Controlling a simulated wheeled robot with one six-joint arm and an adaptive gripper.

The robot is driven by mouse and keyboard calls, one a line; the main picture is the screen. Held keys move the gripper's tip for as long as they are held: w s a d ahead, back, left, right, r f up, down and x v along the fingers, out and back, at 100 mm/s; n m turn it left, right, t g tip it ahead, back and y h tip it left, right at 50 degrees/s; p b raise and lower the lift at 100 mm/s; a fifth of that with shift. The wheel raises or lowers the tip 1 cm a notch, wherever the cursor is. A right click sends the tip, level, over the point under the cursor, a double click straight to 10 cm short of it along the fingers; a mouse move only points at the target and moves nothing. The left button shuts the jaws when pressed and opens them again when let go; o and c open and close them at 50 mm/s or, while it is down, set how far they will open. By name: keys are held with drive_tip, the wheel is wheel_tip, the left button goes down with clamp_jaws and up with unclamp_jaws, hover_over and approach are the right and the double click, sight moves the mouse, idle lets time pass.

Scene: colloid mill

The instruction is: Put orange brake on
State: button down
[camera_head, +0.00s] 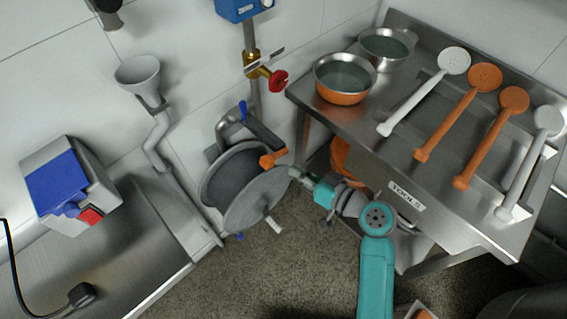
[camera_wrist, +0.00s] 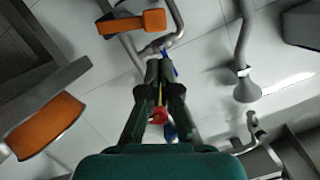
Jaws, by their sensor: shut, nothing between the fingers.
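The orange brake (camera_head: 268,160) is a small orange lever at the upper right rim of the grey hose reel (camera_head: 262,200). In the wrist view, what looks like the same orange brake (camera_wrist: 154,19) is at the top, ahead of the fingertips and apart from them. My gripper (camera_head: 297,174) is by the right edge of the reel, a little below and right of the brake. In the wrist view my gripper (camera_wrist: 160,64) has its fingers together, with nothing held. Contact with the reel cannot be told.
A red valve handle (camera_head: 278,80) is on the wall pipe above the reel. The steel table (camera_head: 400,150) at right bears bowls and several ladles. A funnel (camera_head: 137,72) and a blue-and-grey switch box (camera_head: 70,185) are at left. Open floor (camera_head: 240,270) lies below the reel.

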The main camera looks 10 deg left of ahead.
drive_tip(key=shift+v, duration=1.8)
drive_tip(key=s+d+f+m+t+h, duration=0.4)
drive_tip(key=s+d+f+m+h, duration=0.45)
drive_tip(key=s, duration=0.75)
drive_tip(key=s+d+r+n+t+h, duration=0.1)
drive_tip(key=s+d+r, duration=0.3)
drive_tip(key=s, duration=0.5)
drive_tip(key=s+d+r+n+t+h, duration=0.1)
drive_tip(key=s+d+r+h, duration=0.2)
drive_tip(key=s, duration=0.6)
drive_tip(key=shift+s+d+r+t, duration=0.2)
drive_tip(key=shift+d+r+t, duration=0.1)
drive_tip(key=shift+d+r, duration=0.6)
drive_tip(key=shift+h, duration=0.25)
